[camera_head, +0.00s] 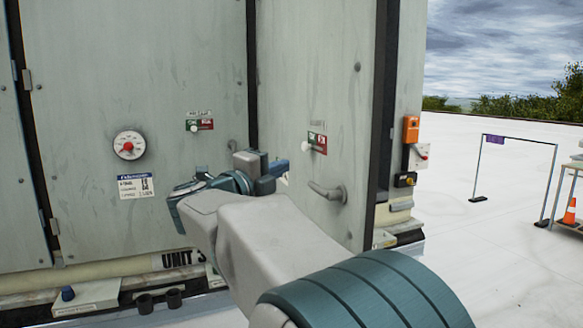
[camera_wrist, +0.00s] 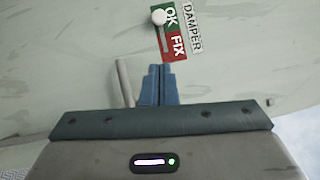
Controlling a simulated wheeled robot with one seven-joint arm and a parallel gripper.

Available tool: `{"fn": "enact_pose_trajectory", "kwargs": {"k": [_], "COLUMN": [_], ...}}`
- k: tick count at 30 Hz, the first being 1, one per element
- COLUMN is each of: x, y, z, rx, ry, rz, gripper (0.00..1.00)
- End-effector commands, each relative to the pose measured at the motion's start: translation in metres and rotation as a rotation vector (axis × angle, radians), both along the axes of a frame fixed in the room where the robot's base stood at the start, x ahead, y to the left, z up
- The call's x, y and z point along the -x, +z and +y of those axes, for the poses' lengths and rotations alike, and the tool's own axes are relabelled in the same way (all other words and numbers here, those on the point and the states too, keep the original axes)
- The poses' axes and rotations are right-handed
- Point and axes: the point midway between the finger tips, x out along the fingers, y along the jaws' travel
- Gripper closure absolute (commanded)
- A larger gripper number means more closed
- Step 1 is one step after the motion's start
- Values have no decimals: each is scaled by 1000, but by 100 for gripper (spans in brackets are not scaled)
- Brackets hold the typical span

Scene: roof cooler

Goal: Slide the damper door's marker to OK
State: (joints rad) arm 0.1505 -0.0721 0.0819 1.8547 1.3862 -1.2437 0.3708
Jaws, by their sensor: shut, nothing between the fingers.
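The damper door's marker plate, green OK and red FIX, is on the right-hand door in the head view (camera_head: 317,140); it also shows in the wrist view (camera_wrist: 178,47) beside a DAMPER label (camera_wrist: 192,27). Its white round marker knob (camera_wrist: 159,17) sits at the OK end of the slot; the knob also shows in the head view (camera_head: 307,147). My gripper (camera_wrist: 160,68) is shut and empty, its blue fingertips by the FIX end of the plate, apart from the knob. In the head view my gripper (camera_head: 284,166) is left of and below the plate. Contact with the door cannot be told.
A lever handle (camera_head: 327,191) is below the plate on the same door. An orange box (camera_head: 410,129) is at the unit's right edge. Open roof lies right.

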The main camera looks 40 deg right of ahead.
Motion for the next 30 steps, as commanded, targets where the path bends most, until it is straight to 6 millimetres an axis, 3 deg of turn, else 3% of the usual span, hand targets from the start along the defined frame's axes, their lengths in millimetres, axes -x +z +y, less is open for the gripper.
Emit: {"fn": "enact_pose_trajectory", "kwargs": {"k": [7, 24, 30], "x": [5, 4, -16], "y": [-3, -2, 4], "z": [21, 23, 39], "rx": [-1, 1, 77], "ry": [2, 9, 173], "rz": [-1, 2, 74], "gripper": [100, 100, 100]}}
